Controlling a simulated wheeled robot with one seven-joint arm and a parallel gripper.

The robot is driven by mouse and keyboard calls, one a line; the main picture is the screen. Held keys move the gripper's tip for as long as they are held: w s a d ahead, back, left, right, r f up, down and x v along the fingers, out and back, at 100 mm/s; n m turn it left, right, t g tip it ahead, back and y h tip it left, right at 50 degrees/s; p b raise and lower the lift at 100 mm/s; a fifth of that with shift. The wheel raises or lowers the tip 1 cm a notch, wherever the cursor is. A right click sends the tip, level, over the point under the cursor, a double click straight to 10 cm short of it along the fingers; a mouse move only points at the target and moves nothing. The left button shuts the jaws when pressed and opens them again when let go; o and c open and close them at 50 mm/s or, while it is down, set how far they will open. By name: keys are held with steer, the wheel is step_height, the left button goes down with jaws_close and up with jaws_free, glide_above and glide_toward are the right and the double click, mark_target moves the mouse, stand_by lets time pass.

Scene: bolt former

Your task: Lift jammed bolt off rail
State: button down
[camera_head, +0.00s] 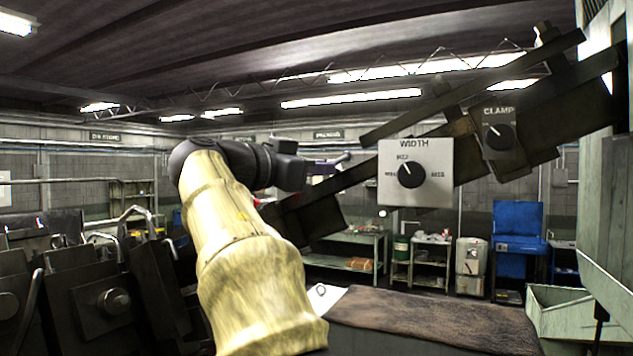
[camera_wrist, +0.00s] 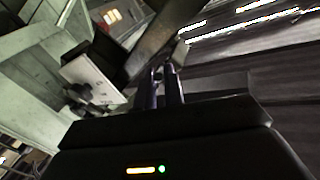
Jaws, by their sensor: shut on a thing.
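The rail (camera_head: 332,186) is a dark inclined track that climbs from lower middle to upper right in the head view. My gripper (camera_head: 342,160) is at the rail's lower left part, just above its edge, pointing right. In the wrist view my gripper (camera_wrist: 167,78) has its two fingers close together, shut on a small bolt (camera_wrist: 158,72). The bolt is mostly hidden between the fingertips, and its head and shank are too small to tell apart. I cannot tell whether it touches the rail.
A WIDTH dial panel (camera_head: 415,188) and a CLAMP dial (camera_head: 500,132) stand out from the rail, right of my gripper. A dark bar (camera_head: 470,90) runs above the rail. A bench with a brown mat (camera_head: 430,318) and a pale green bin (camera_head: 565,312) lie below.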

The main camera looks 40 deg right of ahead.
step_height(320, 180, up, 10)
steer(key=p, duration=0.3)
steer(key=s+b, duration=0.7)
steer(key=s, duration=1.2)
steer(key=shift+f, duration=0.15)
